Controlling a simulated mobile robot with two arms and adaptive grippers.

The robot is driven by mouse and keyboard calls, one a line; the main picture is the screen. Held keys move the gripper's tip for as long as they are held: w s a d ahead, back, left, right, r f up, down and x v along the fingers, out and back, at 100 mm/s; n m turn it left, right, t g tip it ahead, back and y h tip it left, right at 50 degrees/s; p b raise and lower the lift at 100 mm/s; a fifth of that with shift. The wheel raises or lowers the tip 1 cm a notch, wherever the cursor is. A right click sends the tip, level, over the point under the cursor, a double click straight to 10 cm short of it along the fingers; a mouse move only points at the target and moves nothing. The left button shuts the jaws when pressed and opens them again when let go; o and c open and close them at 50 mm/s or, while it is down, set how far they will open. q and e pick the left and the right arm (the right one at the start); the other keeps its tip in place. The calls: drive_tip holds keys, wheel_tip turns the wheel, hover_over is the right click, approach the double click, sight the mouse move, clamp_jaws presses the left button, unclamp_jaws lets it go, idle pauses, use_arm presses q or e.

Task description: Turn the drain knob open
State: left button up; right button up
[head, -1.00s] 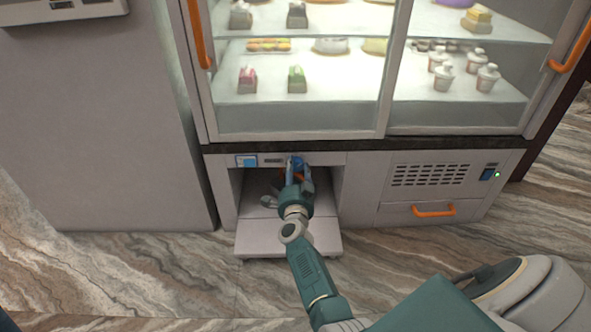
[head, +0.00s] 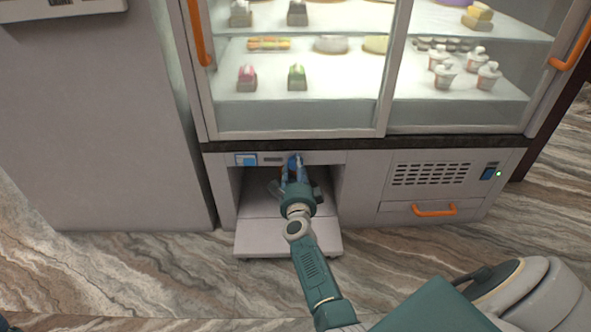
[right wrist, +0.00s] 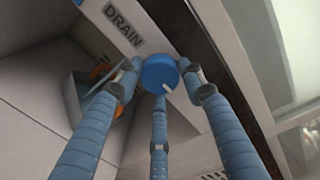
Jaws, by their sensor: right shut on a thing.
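The drain knob (right wrist: 158,72) is a round blue dial with a white mark, which points to the lower right in the right wrist view. A grey label (right wrist: 121,25) reading DRAIN is beside it. In the head view the knob (head: 295,160) is on the front panel above an open recess. My right gripper (head: 295,174) reaches up to it; its blue fingers (right wrist: 161,80) are shut around the knob, one finger below it and one on either side. My left gripper is not in view.
A pull-out grey tray (head: 285,240) extends from the recess below my arm. A blue panel (head: 246,160) is left of the knob. An orange-handled drawer (head: 434,210) is to the right. Glass display doors (head: 300,118) stand above. An orange part (right wrist: 101,71) shows behind a finger.

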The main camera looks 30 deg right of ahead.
drive_tip(key=shift+s+d+r, duration=0.15)
drive_tip(key=shift+d, duration=0.3)
drive_tip(key=o, duration=1.1)
drive_tip(key=shift+d, duration=0.1)
drive_tip(key=shift+o, duration=0.2)
drive_tip(key=shift+a, duration=0.25)
